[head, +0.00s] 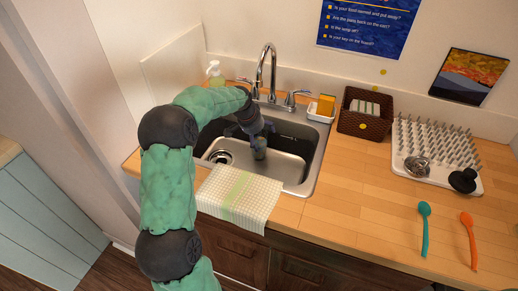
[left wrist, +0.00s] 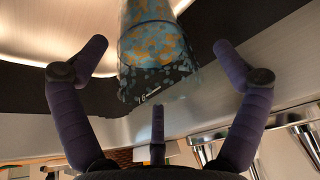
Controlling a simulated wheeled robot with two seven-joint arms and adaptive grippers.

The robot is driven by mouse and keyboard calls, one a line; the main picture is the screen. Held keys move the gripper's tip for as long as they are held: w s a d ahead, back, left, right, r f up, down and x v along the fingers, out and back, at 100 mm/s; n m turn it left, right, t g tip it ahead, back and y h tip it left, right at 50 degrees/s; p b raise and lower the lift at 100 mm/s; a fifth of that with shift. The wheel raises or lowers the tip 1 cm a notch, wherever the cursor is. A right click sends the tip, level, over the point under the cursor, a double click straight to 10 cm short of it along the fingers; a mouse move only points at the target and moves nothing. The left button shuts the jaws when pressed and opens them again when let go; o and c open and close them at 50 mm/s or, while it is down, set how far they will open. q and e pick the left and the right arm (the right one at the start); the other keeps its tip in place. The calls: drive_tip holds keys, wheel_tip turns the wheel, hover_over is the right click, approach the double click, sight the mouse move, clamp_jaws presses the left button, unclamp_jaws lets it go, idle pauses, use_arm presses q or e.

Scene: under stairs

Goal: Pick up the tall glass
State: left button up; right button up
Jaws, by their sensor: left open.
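The tall glass (head: 260,153) stands in the sink (head: 290,177), partly hidden below my left gripper (head: 252,135) in the head view. In the left wrist view, the glass (left wrist: 152,45) is clear with a blue and orange pattern, and its upper part is cut off by the frame's top edge. My left gripper is open, with dark fingers on both sides of the glass and one more finger below it in the picture. Gaps show between the side fingers and the glass. My right gripper is in neither view.
A faucet (head: 266,72) rises behind the sink, and a soap bottle (head: 215,72) stands at its back left. A checked cloth (head: 238,195) hangs over the front edge. A basket (head: 364,122), a drying rack (head: 440,150) and two spoons lie to the right.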

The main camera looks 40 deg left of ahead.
use_arm(q)
drive_tip(key=shift+r, duration=0.15)
drive_tip(key=shift+c, duration=0.2)
drive_tip(key=c, duration=1.7)
drive_tip(key=shift+o, duration=0.2)
drive_tip(key=shift+r, duration=0.15)
drive_tip(key=s+d+r+p, duration=0.7)
drive_tip(key=d+r, duration=0.5)
drive_tip(key=shift+r, duration=0.35)
